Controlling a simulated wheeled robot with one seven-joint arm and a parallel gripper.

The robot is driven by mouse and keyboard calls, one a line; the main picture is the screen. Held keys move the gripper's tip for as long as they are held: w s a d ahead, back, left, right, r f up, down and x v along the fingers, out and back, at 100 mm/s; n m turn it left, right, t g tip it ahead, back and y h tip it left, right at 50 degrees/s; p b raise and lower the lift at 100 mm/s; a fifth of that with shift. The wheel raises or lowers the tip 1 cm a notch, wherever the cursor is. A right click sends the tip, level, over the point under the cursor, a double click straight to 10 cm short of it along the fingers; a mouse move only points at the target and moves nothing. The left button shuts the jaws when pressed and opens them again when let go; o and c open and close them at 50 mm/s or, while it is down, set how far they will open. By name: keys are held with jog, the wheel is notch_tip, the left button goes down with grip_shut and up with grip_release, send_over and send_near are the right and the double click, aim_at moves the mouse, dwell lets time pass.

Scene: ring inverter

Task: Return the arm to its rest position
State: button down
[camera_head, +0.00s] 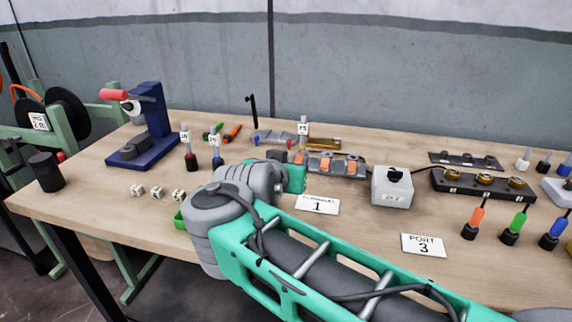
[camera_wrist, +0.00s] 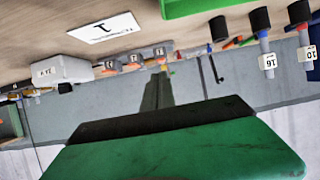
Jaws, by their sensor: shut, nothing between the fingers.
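My arm reaches in from the lower right of the head view, its teal forearm low across the front of the table and its grey joints bent in front of the terminal row. My gripper (camera_wrist: 158,84) shows in the wrist view as dark green fingers closed together with nothing between them. In the head view the fingers cannot be made out behind the arm's joints. The wrist view is upside down, with the wooden table (camera_wrist: 40,40) at the top and the grey wall below it.
Near the arm are a terminal row (camera_head: 335,165), a white 24 V box (camera_head: 392,188), a "1" card (camera_head: 317,205) and a green tray (camera_head: 179,221) partly hidden by my arm. A blue press (camera_head: 155,125) stands left. Screwdrivers (camera_head: 512,230) stand right. Bare tabletop lies at front left.

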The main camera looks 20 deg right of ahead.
jog(key=shift+s+a, duration=0.1)
jog(key=shift+a, duration=0.05)
jog(key=s+n+g+y+p, duration=0.6)
jog(key=s+g+p, duration=0.2)
jog(key=s+p, duration=0.8)
jog(key=p, duration=0.5)
jog(key=shift+s+a+f, duration=0.25)
jog(key=shift+s+a, duration=0.05)
jog(key=shift+a, duration=0.1)
jog(key=c, duration=2.2)
grip_release()
